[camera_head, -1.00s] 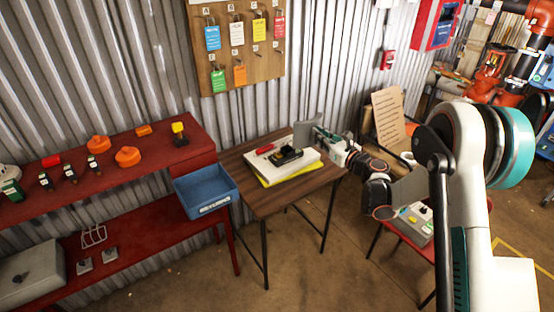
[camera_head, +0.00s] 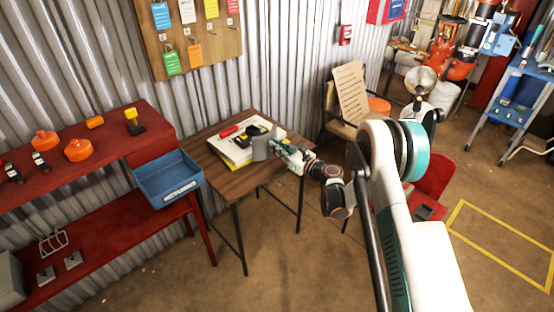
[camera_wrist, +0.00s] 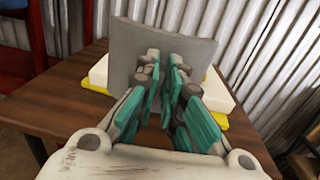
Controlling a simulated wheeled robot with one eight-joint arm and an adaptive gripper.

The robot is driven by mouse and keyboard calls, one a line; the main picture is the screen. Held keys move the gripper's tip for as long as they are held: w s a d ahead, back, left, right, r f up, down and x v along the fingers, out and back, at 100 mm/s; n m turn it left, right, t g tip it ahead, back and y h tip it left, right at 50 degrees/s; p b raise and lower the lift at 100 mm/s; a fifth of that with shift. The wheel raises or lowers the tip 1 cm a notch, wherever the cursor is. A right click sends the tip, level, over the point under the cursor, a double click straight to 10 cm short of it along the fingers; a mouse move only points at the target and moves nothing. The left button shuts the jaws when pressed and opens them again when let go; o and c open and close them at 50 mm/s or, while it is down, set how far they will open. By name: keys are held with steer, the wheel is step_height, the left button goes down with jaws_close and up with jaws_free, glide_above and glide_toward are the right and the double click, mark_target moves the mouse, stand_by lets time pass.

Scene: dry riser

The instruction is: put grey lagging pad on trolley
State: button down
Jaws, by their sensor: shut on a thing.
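The grey lagging pad (camera_head: 262,148) is a flat, thin slab held upright over the wooden table. It also shows in the wrist view (camera_wrist: 168,45), standing up beyond the fingers. My gripper (camera_head: 277,149) is shut on the pad's near side, and its teal fingers (camera_wrist: 165,75) are close together in the wrist view. The pad's lower edge is partly hidden by the fingers. A blue trolley (camera_head: 513,97) with shelves and items on it stands at the far right of the head view.
The wooden table (camera_head: 225,185) carries a white and yellow stack (camera_head: 232,150) with tools on it. A blue bin (camera_head: 168,180) and a red bench (camera_head: 110,142) are on the left. Yellow floor lines (camera_head: 500,235) mark clear floor at right.

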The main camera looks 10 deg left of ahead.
steer(key=shift+f+b, duration=0.75)
steer(key=shift+f, duration=1.35)
steer(key=shift+f, duration=0.15)
steer(key=c, duration=1.7)
jaws_free()
